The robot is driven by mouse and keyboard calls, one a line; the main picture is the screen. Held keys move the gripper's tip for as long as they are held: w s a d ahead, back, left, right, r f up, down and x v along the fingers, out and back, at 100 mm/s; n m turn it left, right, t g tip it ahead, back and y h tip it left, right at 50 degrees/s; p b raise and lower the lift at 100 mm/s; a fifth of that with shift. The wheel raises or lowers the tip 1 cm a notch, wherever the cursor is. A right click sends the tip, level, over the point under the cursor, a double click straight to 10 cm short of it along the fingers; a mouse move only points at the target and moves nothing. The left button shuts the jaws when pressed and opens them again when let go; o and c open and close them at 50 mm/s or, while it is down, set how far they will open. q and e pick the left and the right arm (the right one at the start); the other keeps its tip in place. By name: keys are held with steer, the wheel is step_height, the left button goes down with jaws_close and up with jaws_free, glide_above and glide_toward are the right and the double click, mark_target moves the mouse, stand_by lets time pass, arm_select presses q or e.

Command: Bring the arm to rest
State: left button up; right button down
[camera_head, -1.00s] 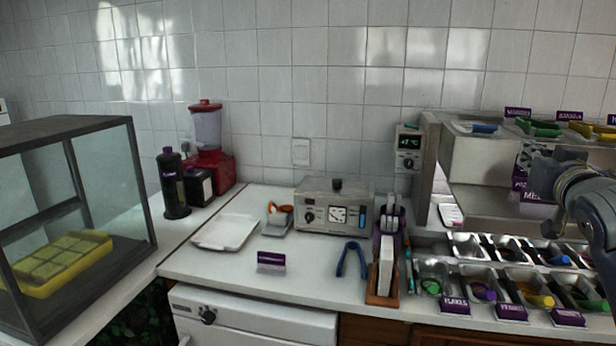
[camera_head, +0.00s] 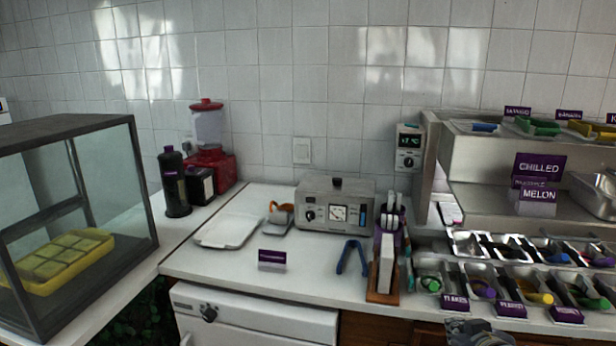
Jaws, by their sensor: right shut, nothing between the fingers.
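My right gripper (camera_head: 478,330) shows at the bottom edge of the head view, right of centre, in front of the counter's front edge. It is shut and empty. The lower part of it and the rest of its arm are cut off by the frame. It is in front of and below the row of topping trays and seems to touch none of them. My left gripper is not in view.
Metal topping trays (camera_head: 470,243) with purple labels line the right counter, below a shelf with a melon sign (camera_head: 538,196). Blue tongs (camera_head: 352,257), a steel appliance (camera_head: 335,204) and a white tray (camera_head: 228,232) stand on the middle counter. A glass case (camera_head: 70,125) is left.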

steer(key=s+a+f+g+y, duration=0.1)
steer(key=s+a+f+g, duration=0.15)
steer(key=s+f, duration=0.5)
steer(key=s+a+f+n+g, duration=0.1)
steer(key=s+a+f+g, duration=0.3)
steer(key=s, duration=0.7)
steer(key=s+a+f+g+y, duration=0.1)
steer(key=s+a+f, duration=0.1)
steer(key=s+f, duration=0.7)
step_height(320, 180, down, 23)
steer(key=s+g, duration=0.2)
steer(key=s, duration=0.1)
steer(key=s+d+f+p, duration=0.1)
steer(key=s+d+f, duration=0.1)
steer(key=s+f, duration=1.4)
steer(key=shift+s+d+f+n+g+h, duration=0.3)
steer(key=shift+s+d+g, duration=0.1)
steer(key=shift+s, duration=0.15)
